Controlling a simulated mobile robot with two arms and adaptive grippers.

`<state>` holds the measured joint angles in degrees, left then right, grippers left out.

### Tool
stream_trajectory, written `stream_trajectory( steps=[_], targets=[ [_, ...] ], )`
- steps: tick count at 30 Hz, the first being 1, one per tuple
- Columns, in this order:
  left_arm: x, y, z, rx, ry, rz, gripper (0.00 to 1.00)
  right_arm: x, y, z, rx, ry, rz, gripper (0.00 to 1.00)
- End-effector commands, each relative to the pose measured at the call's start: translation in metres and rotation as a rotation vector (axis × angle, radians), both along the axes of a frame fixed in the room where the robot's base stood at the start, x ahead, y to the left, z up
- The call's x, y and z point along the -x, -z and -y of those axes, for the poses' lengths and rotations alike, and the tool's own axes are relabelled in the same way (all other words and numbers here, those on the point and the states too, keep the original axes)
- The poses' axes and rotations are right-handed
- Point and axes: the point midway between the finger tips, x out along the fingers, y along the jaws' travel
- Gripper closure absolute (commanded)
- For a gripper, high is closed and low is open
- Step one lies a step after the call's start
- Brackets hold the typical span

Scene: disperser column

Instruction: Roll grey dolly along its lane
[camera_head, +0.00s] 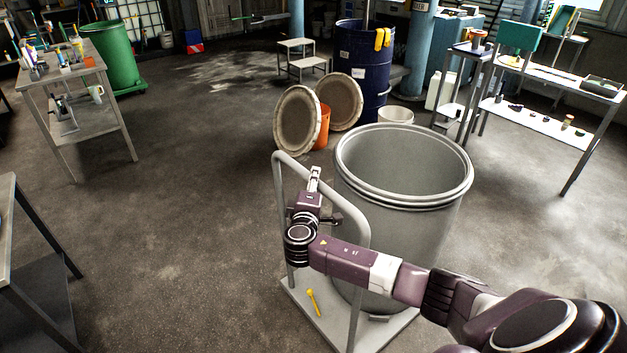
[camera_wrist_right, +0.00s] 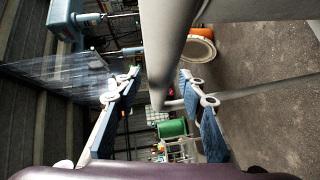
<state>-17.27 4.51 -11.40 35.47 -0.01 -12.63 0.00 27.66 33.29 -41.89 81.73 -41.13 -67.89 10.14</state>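The grey dolly (camera_head: 335,328) stands on the floor at the lower middle of the head view, with a tall bent-tube handle (camera_head: 348,208). A large open grey drum (camera_head: 400,240) stands upright on it. A small yellow object (camera_head: 313,302) lies on its deck. My right arm reaches in from the right across the drum to the handle, with its gripper (camera_head: 315,180) at the handle's top bar. In the right wrist view, the gripper (camera_wrist_right: 158,88) has its fingers wide apart, with the grey handle tube (camera_wrist_right: 172,40) showing between them; contact is unclear. My left gripper is not in view.
Two round lids (camera_head: 298,120) and an orange bucket (camera_head: 322,128) stand behind the dolly, near a dark blue drum (camera_head: 362,75). A workbench (camera_head: 75,75) is at the upper left, and a table edge (camera_head: 8,245) at lower left. The floor left of the dolly is clear.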

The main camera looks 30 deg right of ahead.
Motion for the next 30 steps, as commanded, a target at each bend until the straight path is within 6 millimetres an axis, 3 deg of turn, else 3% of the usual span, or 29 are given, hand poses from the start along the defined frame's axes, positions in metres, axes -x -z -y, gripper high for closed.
stream_trajectory(
  steps=[13,23,30],
  targets=[
    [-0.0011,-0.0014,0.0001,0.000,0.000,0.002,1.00,-0.0081,0.0023,0.0068,-0.002,0.000,-0.001,0.63],
    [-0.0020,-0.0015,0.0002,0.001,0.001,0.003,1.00,-0.0079,0.0024,0.0069,-0.002,0.000,-0.001,0.98],
    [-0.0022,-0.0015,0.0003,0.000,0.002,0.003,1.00,-0.0077,0.0026,0.0069,-0.001,0.001,-0.002,1.00]
  ],
)
